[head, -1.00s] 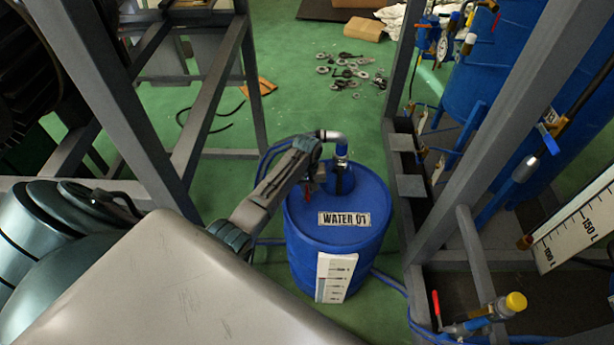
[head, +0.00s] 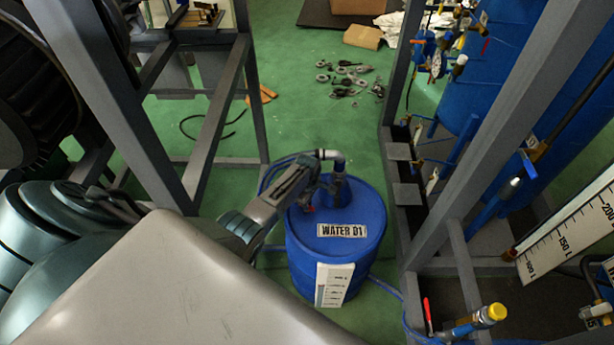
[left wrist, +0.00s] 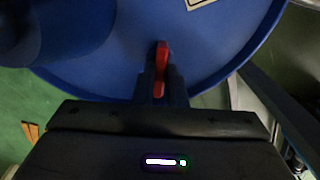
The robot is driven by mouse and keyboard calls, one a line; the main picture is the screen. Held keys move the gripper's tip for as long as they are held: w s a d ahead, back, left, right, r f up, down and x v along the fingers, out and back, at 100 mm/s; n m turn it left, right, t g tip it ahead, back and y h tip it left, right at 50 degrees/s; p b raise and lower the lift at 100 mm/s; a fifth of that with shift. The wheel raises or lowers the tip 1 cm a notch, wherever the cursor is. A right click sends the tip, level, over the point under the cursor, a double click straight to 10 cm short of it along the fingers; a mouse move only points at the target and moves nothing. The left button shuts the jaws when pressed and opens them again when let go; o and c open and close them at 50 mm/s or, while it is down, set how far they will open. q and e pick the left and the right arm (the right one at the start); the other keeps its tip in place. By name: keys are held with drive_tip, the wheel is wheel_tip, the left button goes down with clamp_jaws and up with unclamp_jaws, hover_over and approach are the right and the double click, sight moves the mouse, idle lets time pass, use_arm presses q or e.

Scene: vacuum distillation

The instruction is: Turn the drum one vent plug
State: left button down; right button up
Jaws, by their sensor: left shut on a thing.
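The blue drum (head: 335,245) labelled WATER 01 stands upright on the green floor in the middle of the head view. My left arm reaches in from the left over the drum's top. The left gripper (left wrist: 161,92) is shut on the red handle of the vent plug (left wrist: 161,68), which stands up between its fingers close to the drum's rim in the left wrist view. In the head view a bit of the red plug (head: 308,209) shows under the gripper, which hides most of it. My right gripper is not in view.
A pipe elbow (head: 333,156) and blue fitting rise from the drum top behind the gripper. Grey frame posts (head: 220,110) stand left and right (head: 500,150) of the drum. A valve with a yellow cap (head: 490,314) is at lower right. Loose parts (head: 345,78) lie on the floor behind.

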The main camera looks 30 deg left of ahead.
use_arm(q)
drive_tip(key=n+p, duration=0.1)
drive_tip(key=n, duration=0.2)
drive_tip(key=shift+r+n, duration=0.15)
drive_tip(key=shift+n, duration=0.25)
drive_tip(key=n+p, duration=0.1)
drive_tip(key=n, duration=0.2)
drive_tip(key=shift+p, duration=0.3)
drive_tip(key=n, duration=0.4)
drive_tip(key=shift+p, duration=0.4)
drive_tip(key=shift+n, duration=0.4)
drive_tip(key=c, duration=1.5)
unclamp_jaws()
